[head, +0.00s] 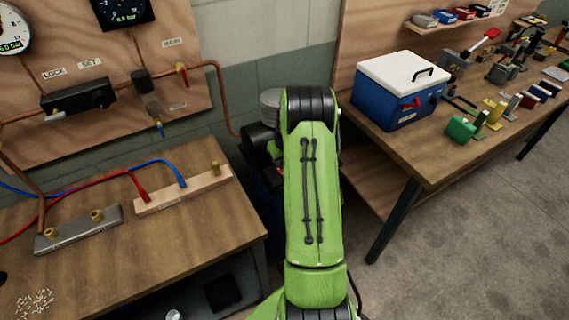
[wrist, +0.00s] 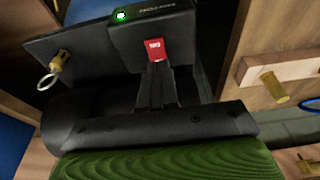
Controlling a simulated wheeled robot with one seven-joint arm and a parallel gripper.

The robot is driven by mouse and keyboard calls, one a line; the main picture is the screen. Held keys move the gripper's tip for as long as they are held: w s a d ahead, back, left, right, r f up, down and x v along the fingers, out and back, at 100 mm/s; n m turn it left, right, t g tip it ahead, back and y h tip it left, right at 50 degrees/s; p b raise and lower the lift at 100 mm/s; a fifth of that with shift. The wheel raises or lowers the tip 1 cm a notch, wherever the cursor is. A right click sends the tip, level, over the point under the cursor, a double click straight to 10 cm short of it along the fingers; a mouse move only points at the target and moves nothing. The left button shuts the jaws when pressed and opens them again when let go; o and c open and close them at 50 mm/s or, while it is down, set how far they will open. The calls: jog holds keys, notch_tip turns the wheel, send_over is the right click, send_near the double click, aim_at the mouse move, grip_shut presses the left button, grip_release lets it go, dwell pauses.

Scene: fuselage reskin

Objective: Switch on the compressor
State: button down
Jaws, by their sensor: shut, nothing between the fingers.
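The compressor (head: 262,142) stands in the gap between the two benches in the head view, mostly hidden behind my green arm. In the wrist view its black switch box (wrist: 185,30) fills the top middle. A red switch (wrist: 155,47) with white lettering sits on the box face, and a small green light (wrist: 121,15) glows above it. My gripper (wrist: 156,68) is shut and empty, its fingertips at the lower edge of the red switch. I cannot tell whether they touch it. My gripper is hidden behind the arm in the head view.
A brass fitting with a ring (wrist: 58,64) sits left of the switch box. The left bench (head: 190,240) carries hoses and a wooden strip (head: 205,188). The right bench (head: 430,165) holds a blue cooler box (head: 390,100) and several tools. Open floor lies at right.

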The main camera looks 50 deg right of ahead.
jog(key=s+v, duration=0.2)
jog(key=v, duration=0.9)
jog(key=shift+s+a+f, duration=0.2)
jog(key=shift+a, duration=0.05)
